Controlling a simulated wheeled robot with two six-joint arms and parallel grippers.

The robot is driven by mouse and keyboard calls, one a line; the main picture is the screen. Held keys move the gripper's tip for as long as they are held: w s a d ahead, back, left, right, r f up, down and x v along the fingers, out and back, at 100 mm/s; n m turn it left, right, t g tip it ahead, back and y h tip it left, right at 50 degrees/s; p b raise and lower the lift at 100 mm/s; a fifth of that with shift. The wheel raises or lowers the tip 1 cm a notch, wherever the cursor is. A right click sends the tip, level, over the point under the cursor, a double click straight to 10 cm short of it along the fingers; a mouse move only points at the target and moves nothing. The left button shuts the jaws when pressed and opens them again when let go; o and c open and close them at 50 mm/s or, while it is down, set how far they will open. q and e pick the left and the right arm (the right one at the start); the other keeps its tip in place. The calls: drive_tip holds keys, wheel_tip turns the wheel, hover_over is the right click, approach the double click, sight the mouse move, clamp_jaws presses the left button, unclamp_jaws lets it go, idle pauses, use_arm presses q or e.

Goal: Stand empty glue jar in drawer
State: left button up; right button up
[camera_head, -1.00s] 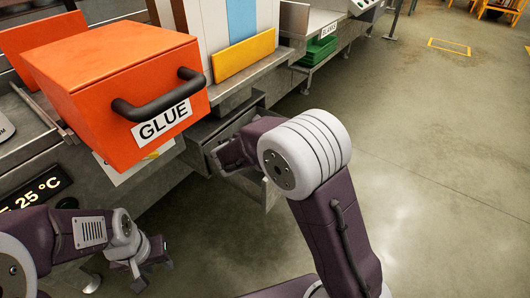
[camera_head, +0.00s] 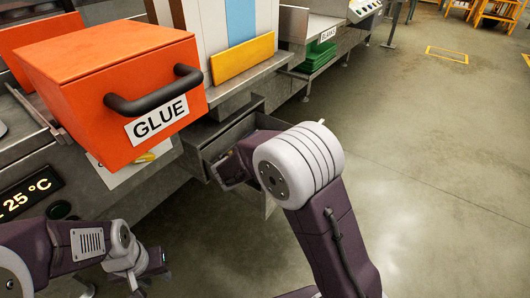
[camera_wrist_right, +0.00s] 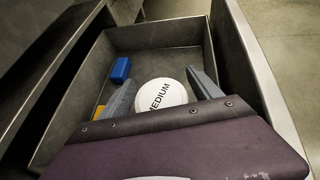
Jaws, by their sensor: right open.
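An open dark metal drawer (camera_head: 226,133) sits under the machine, and it fills much of the right wrist view (camera_wrist_right: 165,62). In it stands a white round jar (camera_wrist_right: 161,94), its top marked MEDIUM and seen from above. My right gripper (camera_wrist_right: 163,88) is open, with one finger on each side of the jar; contact cannot be told. In the head view my right gripper (camera_head: 236,165) reaches into the drawer, and its arm hides part of it. My left gripper (camera_head: 150,268) is low at the left, away from the drawer; its opening is unclear.
A blue block (camera_wrist_right: 121,69) and a partly hidden yellow thing (camera_wrist_right: 98,112) lie at the drawer's left side. An orange GLUE box (camera_head: 110,90) with a black handle juts out above and left of the drawer.

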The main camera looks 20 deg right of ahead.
drive_tip(key=p+v, duration=0.5)
drive_tip(key=v, duration=0.7)
drive_tip(key=shift+r, duration=0.15)
